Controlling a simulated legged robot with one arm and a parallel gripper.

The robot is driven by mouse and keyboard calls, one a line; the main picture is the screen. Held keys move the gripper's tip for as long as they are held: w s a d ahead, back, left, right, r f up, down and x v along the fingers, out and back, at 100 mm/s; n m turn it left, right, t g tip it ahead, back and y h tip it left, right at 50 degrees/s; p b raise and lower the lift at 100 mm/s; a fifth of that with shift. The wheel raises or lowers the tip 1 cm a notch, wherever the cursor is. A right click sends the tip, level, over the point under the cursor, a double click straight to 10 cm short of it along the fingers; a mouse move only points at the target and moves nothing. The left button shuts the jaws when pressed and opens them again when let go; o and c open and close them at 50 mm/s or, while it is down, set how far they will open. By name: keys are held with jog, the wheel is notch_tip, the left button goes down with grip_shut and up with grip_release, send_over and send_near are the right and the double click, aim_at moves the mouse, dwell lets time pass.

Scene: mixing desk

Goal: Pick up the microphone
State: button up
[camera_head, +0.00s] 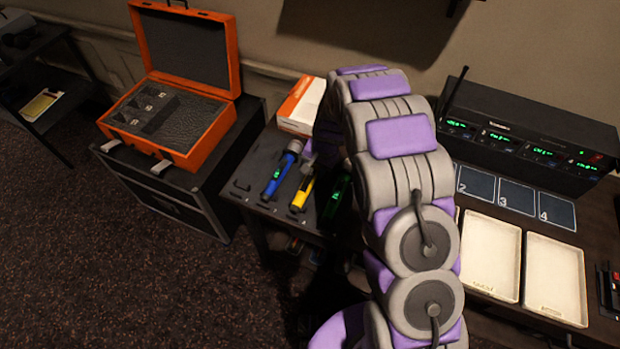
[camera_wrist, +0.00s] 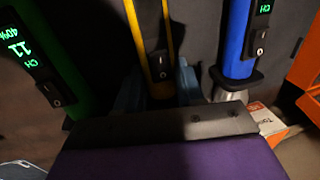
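Three handheld microphones lie side by side on a dark table (camera_head: 254,168): a blue one (camera_head: 280,174), a yellow one (camera_head: 303,190) and a green one (camera_head: 335,201), partly behind my arm. In the wrist view the green (camera_wrist: 45,60), yellow (camera_wrist: 150,40) and blue (camera_wrist: 237,40) handles run upward from my gripper (camera_wrist: 159,88). Its two bluish fingers stand on either side of the yellow handle's lower end. I cannot tell whether they press on it. In the head view my arm hides most of the gripper.
An open orange case (camera_head: 187,155) stands on a black trunk at left. A white and orange box (camera_head: 302,104) sits behind the microphones. At right are a receiver rack (camera_head: 500,115), numbered squares (camera_head: 515,197) and two cream trays (camera_head: 491,291).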

grip_shut()
